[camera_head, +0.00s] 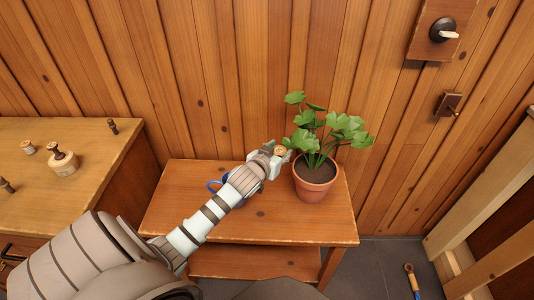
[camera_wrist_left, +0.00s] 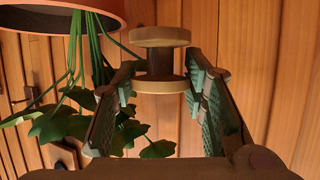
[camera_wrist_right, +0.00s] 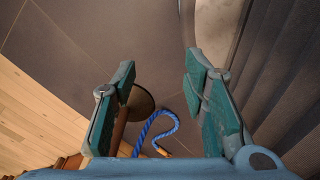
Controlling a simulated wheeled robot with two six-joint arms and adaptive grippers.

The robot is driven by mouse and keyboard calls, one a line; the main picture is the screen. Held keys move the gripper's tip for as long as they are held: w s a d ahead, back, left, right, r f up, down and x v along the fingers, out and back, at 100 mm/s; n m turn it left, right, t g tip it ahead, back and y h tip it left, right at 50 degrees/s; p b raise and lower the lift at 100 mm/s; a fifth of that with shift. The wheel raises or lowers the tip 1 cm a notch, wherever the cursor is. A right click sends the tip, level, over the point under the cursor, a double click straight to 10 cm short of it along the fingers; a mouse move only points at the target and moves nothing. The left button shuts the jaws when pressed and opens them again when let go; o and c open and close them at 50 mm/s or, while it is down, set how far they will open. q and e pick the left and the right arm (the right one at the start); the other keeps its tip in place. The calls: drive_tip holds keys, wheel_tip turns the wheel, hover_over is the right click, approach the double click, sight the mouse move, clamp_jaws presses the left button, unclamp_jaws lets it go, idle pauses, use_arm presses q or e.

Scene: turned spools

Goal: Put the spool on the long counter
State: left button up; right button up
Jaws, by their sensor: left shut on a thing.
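My left gripper (camera_head: 270,160) is shut on a small wooden spool (camera_head: 279,150), held above the low table near the plant. In the left wrist view the spool (camera_wrist_left: 160,37) shows pale flanges and a dark core, with its lower flange between the fingers. A wooden counter (camera_head: 98,130) stands at the left, apart from the held spool; whether it is the long counter I cannot tell for sure. My right gripper (camera_wrist_right: 160,100) shows in the right wrist view only, open, with nothing held between its fingers.
A potted plant (camera_head: 315,190) stands on the low table (camera_head: 280,225), close to my left gripper. Several small turned pieces, including a squat knobbed one (camera_head: 63,163), stand on the left counter. Blue rope (camera_wrist_right: 155,130) shows below my right gripper. A plank wall is behind.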

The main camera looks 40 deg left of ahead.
sight(277, 191)
use_arm(q)
wheel_tip(277, 191, down, 15)
drive_tip(key=b, duration=0.6)
drive_tip(key=shift+r, duration=0.1)
drive_tip(key=o, duration=0.8)
drive_tip(key=shift+o, duration=0.9)
